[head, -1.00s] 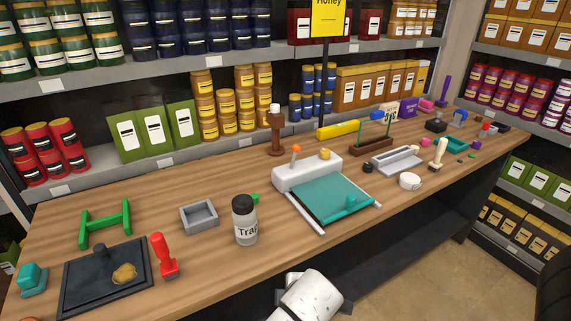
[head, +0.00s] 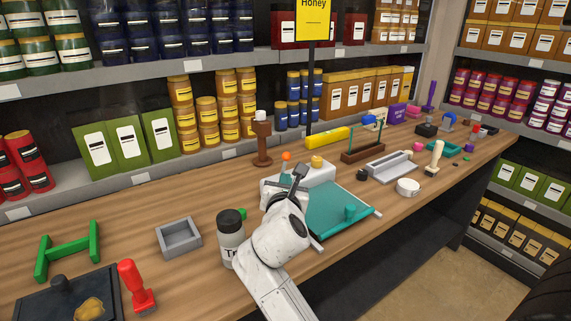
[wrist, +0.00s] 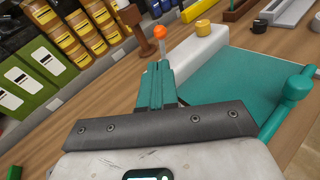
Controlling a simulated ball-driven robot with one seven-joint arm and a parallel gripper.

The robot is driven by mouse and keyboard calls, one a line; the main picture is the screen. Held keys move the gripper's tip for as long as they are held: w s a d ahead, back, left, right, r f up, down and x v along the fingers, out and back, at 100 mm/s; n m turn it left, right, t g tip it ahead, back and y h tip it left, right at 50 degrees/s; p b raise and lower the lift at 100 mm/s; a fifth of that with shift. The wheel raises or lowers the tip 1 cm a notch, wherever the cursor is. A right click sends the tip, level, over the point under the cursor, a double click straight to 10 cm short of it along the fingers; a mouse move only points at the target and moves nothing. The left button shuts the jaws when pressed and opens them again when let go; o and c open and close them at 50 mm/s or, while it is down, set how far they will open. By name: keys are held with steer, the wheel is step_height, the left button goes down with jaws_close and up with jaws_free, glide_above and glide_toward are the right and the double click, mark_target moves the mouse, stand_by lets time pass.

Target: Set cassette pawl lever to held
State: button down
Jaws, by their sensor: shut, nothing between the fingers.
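The pump-like unit has a white housing (head: 322,174) and a teal sliding plate (head: 338,208) with a teal knob (wrist: 297,88). A small lever with an orange knob (head: 286,156) stands at the housing's left end; the orange knob also shows in the wrist view (wrist: 159,32). I take it for the pawl lever, but no label shows. A yellow knob (head: 317,161) sits on top of the housing. My gripper (wrist: 160,66) is shut and empty, its teal fingers pointing toward the orange knob. The fingertips hide the lever's lower part; I cannot tell whether they touch it.
A jar labelled Trap (head: 230,238) stands close to my arm's left. A grey tray (head: 179,238), green stand (head: 68,250) and red-handled stamp (head: 135,287) lie further left. A brown post (head: 262,140) stands behind.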

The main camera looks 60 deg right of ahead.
mark_target(289, 158)
steer(key=x, duration=1.2)
steer(key=shift+w+d, duration=0.1)
steer(key=shift+d, duration=0.2)
steer(key=shift+d+r+p, duration=0.1)
steer(key=shift+p, duration=0.3)
steer(key=shift+d+r+m+p, duration=0.15)
steer(key=shift+d+m+p, duration=0.15)
steer(key=shift+p, duration=0.65)
steer(key=shift+d+y+p, duration=0.15)
steer(key=shift+y+p, duration=0.25)
steer(key=shift+p, duration=0.2)
steer(key=shift+f+m, duration=0.25)
steer(key=shift+m, duration=0.05)
steer(key=shift+d, duration=0.1)
steer(key=shift+s, duration=0.25)
